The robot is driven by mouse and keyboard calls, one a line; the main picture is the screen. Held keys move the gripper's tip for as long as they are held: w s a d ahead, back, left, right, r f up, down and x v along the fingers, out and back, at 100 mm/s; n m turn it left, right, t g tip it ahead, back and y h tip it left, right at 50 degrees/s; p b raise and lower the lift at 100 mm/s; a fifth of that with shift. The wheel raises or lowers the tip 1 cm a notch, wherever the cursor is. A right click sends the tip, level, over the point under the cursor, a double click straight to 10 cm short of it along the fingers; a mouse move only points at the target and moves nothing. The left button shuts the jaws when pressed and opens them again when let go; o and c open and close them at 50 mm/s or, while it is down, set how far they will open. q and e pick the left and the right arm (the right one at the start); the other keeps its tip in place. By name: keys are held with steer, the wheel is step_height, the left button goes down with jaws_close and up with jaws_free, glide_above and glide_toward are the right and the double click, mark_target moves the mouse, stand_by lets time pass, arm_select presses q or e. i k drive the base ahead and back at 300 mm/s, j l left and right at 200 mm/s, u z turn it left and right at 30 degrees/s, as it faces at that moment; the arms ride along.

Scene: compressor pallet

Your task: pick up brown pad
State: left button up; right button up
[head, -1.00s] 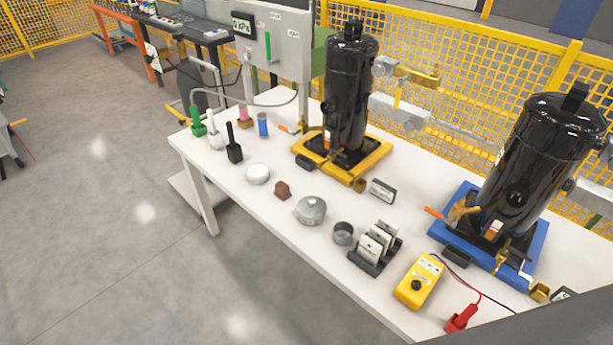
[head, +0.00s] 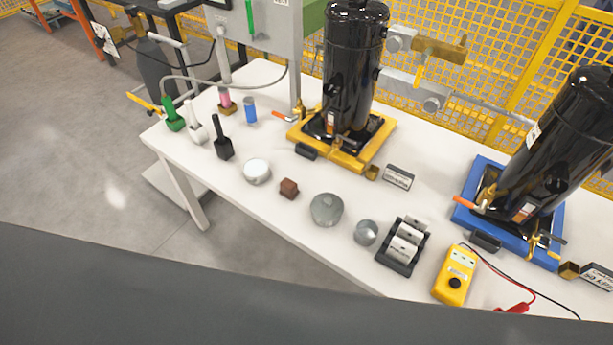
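The brown pad (head: 289,188) is a small reddish-brown block on the white table (head: 262,215), near its front edge. It sits between a white round puck (head: 256,171) on its left and a grey round lidded tin (head: 326,209) on its right, apart from both. Nothing covers it. Neither of my grippers shows in the head view.
Behind the pad, a black compressor stands on a yellow base (head: 374,150); another stands on a blue base (head: 551,252). A grey cup (head: 366,232), a black rack (head: 397,261) and a yellow meter (head: 455,275) stand to the right. Bottles and a black brush (head: 223,147) stand left.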

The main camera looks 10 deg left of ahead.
mark_target(289, 188)
steer(key=i+j+z, duration=0.25)
steer(key=j+z, duration=0.25)
steer(key=j, duration=0.25)
steer(key=i+j+z, duration=0.1)
steer(key=j+z, duration=0.2)
steer(key=j, duration=0.1)
